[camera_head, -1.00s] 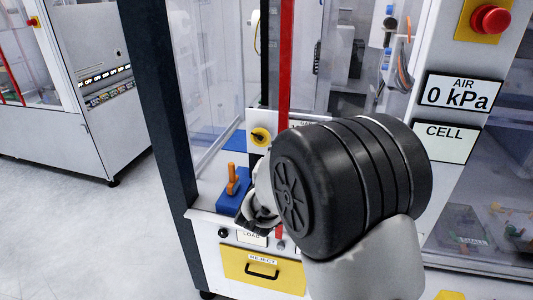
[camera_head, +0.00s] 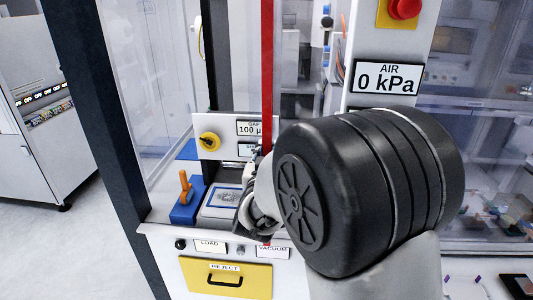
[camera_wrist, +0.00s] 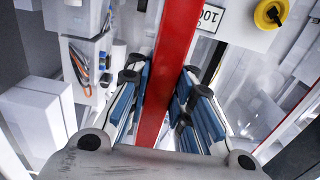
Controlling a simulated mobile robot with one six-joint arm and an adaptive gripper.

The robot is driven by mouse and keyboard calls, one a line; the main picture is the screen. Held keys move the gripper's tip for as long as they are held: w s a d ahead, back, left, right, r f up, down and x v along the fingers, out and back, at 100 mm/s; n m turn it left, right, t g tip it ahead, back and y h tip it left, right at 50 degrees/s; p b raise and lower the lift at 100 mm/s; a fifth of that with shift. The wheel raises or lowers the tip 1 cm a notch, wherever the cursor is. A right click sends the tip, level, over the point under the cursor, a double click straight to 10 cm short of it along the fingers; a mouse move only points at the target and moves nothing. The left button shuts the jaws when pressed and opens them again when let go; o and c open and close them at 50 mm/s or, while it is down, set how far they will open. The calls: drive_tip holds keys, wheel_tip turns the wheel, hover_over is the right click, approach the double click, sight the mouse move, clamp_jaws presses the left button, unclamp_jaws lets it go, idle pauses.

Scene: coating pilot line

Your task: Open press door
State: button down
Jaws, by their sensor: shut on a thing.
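The press door shows as a tall red vertical bar (camera_head: 267,80) with clear panelling around it, at the front of the white press cabinet. How far it stands open I cannot tell. My gripper (camera_head: 262,190) is at the lower part of the red bar, partly hidden behind my black wrist joint. In the wrist view the red bar (camera_wrist: 178,60) runs between the blue-padded fingers of my gripper (camera_wrist: 160,95), which are shut on it.
A dark post (camera_head: 95,120) stands left of the press. A yellow reject drawer (camera_head: 226,278) is below. A red stop button (camera_head: 405,8) is at upper right. Open floor lies left.

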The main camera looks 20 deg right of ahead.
drive_tip(key=c, duration=1.4)
unclamp_jaws()
drive_tip(key=v, duration=1.2)
drive_tip(key=shift+r, duration=0.1)
drive_tip(key=s+a+f+n+g+y, duration=0.2)
drive_tip(key=s+a+n+g+y, duration=0.3)
drive_tip(key=s+y, duration=0.4)
drive_tip(key=s+d+f+g+h, duration=0.1)
drive_tip(key=s+d+f+g, duration=0.1)
drive_tip(key=s, duration=0.7)
drive_tip(key=s+d+f+m+g+h, duration=0.1)
drive_tip(key=s+d+g, duration=0.3)
drive_tip(key=s, duration=0.6)
drive_tip(key=shift+s+f+g+h, duration=0.15)
drive_tip(key=shift+f+g+h, duration=0.25)
drive_tip(key=shift+g, duration=0.3)
